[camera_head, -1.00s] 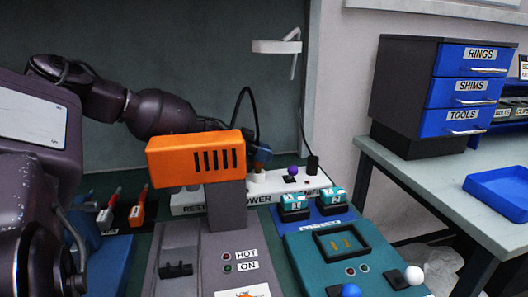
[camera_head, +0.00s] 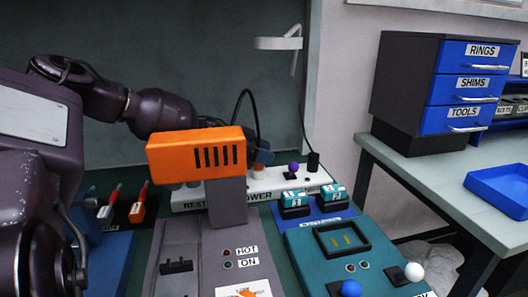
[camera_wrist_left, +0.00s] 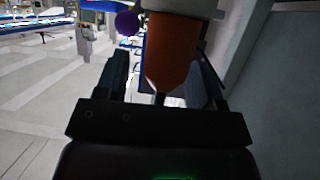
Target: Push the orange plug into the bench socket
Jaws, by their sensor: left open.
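The orange plug (camera_wrist_left: 172,50) stands between the two fingers of my left gripper (camera_wrist_left: 162,75) in the left wrist view, with its upper end at a pale grey part. In the head view a small orange piece, probably the plug (camera_head: 259,168), shows at the back beside the orange machine head. My left gripper (camera_head: 264,154) is there, mostly hidden behind that machine, with one blue finger showing. The gripper is open, its fingers either side of the plug. I cannot tell whether they touch it or how deep it sits. The socket is hidden. My right gripper is not in view.
The orange machine head (camera_head: 196,153) on its grey post blocks the view. A white power strip (camera_head: 312,182) with a purple knob (camera_head: 294,168) runs along the back. Teal blocks (camera_head: 294,199) and a teal panel (camera_head: 310,262) stand to the right. A black cable arches behind.

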